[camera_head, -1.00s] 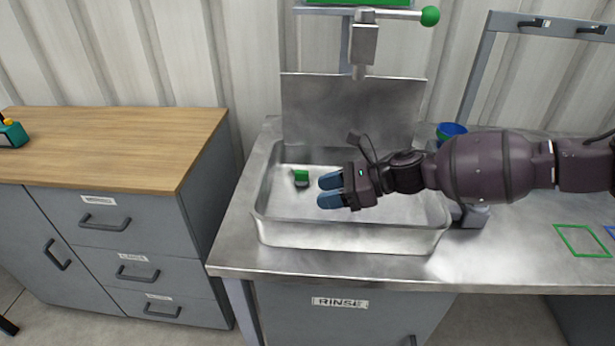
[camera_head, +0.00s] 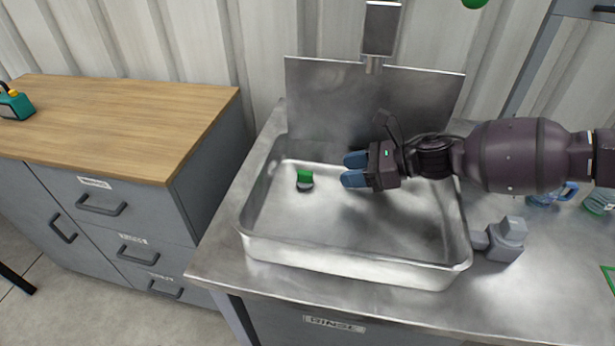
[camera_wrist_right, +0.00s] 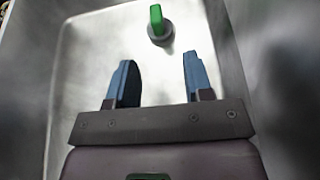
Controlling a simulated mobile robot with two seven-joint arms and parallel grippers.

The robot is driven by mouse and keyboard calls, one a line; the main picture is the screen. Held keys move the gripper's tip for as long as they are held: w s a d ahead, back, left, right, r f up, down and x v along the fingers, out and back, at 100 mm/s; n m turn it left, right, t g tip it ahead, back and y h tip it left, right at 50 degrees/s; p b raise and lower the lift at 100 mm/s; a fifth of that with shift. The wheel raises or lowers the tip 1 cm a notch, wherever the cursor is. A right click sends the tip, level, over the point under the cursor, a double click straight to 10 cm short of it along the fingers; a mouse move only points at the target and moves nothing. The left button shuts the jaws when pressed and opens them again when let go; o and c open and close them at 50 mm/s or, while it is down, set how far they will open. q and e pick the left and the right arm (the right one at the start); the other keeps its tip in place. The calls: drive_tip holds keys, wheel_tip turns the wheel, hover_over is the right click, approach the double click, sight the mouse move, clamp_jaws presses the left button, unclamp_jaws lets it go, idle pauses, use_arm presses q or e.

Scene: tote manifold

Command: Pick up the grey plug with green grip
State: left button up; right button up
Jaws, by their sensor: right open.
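The grey plug with green grip (camera_head: 305,180) lies on the floor of the metal basin, left of centre, with its green grip upward. It also shows in the right wrist view (camera_wrist_right: 158,25), ahead of the fingertips and between their lines. My right gripper (camera_head: 354,170) reaches in from the right over the basin, its blue fingers pointing left toward the plug. In the right wrist view my right gripper (camera_wrist_right: 158,70) is open and empty, apart from the plug. My left gripper is not in view.
The metal basin (camera_head: 350,263) has raised walls around the plug. A tap (camera_head: 381,30) hangs above the back plate. A grey fitting (camera_head: 503,240) stands right of the basin. A wooden-topped cabinet (camera_head: 120,125) is at the left.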

sight(317, 187)
drive_tip(key=shift+b+x, duration=0.5)
drive_tip(key=shift+x, duration=3.4)
drive_tip(key=shift+s+a+r, duration=0.1)
drive_tip(key=shift+s+r, duration=0.05)
clamp_jaws()
